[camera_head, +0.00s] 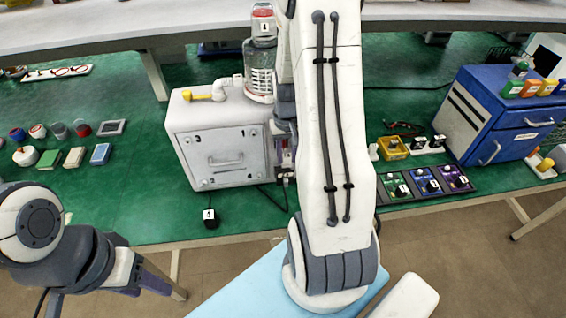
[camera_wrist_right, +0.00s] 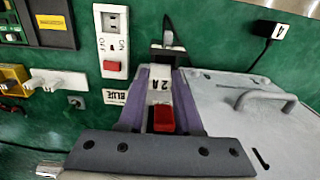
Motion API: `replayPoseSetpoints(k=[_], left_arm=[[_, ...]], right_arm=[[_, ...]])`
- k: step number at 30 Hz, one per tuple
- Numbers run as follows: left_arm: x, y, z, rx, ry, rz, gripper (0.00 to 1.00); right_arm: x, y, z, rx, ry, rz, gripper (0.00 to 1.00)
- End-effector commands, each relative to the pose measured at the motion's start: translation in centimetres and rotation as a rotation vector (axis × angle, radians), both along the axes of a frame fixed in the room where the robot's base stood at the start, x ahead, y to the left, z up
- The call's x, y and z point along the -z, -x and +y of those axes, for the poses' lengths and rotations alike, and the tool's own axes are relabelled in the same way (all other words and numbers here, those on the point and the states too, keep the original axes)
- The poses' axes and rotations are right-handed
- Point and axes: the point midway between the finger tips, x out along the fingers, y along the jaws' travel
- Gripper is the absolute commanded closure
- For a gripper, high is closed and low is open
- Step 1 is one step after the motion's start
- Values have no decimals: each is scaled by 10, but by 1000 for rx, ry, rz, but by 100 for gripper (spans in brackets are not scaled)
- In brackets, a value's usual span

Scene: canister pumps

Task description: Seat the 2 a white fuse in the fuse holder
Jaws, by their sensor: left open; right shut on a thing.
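In the right wrist view, a fuse with a white label reading "2 A" (camera_wrist_right: 159,84) and a red end (camera_wrist_right: 164,120) sits between the purple fingers of my right gripper (camera_wrist_right: 160,90), which is shut on it. A dark fitting (camera_wrist_right: 169,57) with a black cable shows just past the fingertips; I cannot tell whether it is the fuse holder or whether the fuse touches it. In the head view my right arm hides most of this spot beside the grey pump box (camera_head: 220,150). My left gripper (camera_head: 148,280) is open and empty at the lower left, off the table.
A white ON/OFF switch panel (camera_wrist_right: 113,40) and a "BLUE" label (camera_wrist_right: 115,96) lie close left of the fingers. The pump box is close right. A blue drawer cabinet (camera_head: 500,115) and several coloured modules (camera_head: 425,183) stand right.

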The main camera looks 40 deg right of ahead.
Motion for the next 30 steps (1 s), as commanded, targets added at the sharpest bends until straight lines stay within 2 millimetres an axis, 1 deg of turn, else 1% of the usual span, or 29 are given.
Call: replayPoseSetpoints(k=[1, 5, 9, 12, 15, 21, 25, 26, 27, 28, 30], left_arm=[[-2, 0, 0, 0, 0, 0, 50], [-4, 0, 0, 0, 0, 0, 50], [-9, 0, 0, 0, 0, 0, 50], [-11, 0, 0, -1, 0, 0, 50], [-11, 0, 0, -1, 0, 0, 50], [-10, 0, 0, -1, 0, 0, 50], [-7, 0, 0, -1, 0, 0, 50], [-8, 0, 0, -1, 0, 0, 50], [-8, 0, 0, 0, 0, 0, 50], [-8, 0, 0, 0, 0, 0, 50], [-8, 0, 0, 0, 0, 0, 50]], right_arm=[[2, -3, 4, -2, -1, 2, 100], [10, -5, 8, -1, -1, 2, 100], [30, -5, 9, -2, -3, 5, 100], [41, -5, 9, -2, -2, 3, 100], [45, -6, 8, -2, 0, 0, 100], [46, -6, 8, -2, 1, -1, 100], [50, -6, 8, -2, 0, 0, 100], [49, -6, 8, -2, 1, -1, 59], [48, -6, 8, -2, 1, -1, 44], [48, -6, 8, -2, 1, -1, 37], [48, -6, 8, -2, 1, -1, 37]])
